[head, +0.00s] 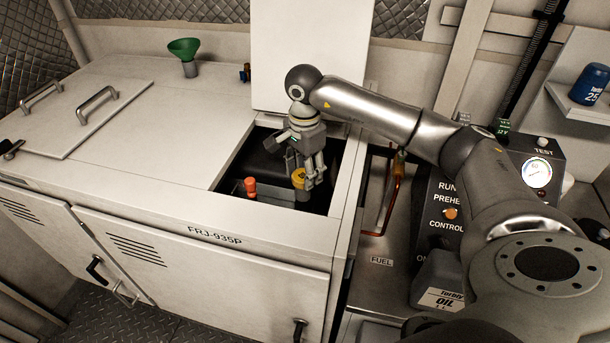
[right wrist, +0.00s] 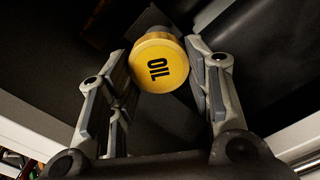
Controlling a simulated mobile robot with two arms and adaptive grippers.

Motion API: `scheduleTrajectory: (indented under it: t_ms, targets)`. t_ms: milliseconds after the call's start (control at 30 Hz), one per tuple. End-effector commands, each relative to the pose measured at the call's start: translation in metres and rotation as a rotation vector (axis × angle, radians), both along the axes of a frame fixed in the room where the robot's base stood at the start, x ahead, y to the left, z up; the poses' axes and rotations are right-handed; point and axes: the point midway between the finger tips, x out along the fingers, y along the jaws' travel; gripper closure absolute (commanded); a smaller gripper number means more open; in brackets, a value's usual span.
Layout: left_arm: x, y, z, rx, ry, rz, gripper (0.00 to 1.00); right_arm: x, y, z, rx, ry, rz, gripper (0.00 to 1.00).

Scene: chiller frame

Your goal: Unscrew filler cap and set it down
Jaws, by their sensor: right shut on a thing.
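The filler cap (head: 298,177) is yellow and sits in the open hatch of the white cabinet. In the right wrist view the cap (right wrist: 160,63) shows its round top with the word OIL. My right gripper (head: 308,180) reaches down into the hatch, and its fingers are shut on the cap from both sides. In the right wrist view the fingers (right wrist: 162,72) flank the cap. A dark neck shows just below the cap in the head view; whether the cap is still seated on it I cannot tell. My left gripper is not in view.
An orange-red knob (head: 250,186) stands left of the cap inside the hatch. The raised lid (head: 310,50) is behind it. A green funnel (head: 184,50) stands on the cabinet top. A grey oil jug (head: 437,280) and control panel (head: 470,195) are to the right. The cabinet's front top is clear.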

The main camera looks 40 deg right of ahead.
Motion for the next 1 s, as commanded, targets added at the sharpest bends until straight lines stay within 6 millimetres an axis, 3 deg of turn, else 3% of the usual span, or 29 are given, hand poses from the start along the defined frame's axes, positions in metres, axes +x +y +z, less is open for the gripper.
scheduleTrajectory:
  t_ms: [300, 567, 600, 700, 733, 1000]
  targets:
    - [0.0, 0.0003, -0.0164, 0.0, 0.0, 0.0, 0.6, 0.0018, -0.0006, -0.0012, -0.001, -0.002, 0.283, 0.84]
    - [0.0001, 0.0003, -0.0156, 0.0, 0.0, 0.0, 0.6, 0.0016, -0.0006, -0.0001, -0.001, -0.001, 0.3, 0.84]
    - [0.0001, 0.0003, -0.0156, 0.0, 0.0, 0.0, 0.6, 0.0016, -0.0006, -0.0002, -0.001, -0.001, 0.3, 0.5]
    - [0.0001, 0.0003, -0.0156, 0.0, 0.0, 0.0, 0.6, 0.0015, -0.0006, -0.0002, -0.001, -0.001, 0.299, 0.37]
    - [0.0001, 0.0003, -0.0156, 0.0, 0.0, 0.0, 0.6, 0.0015, -0.0006, -0.0002, 0.0, 0.0, 0.299, 0.33]
    - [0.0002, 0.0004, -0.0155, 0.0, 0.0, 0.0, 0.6, 0.0013, -0.0004, -0.0002, 0.0, 0.0, 0.298, 0.33]
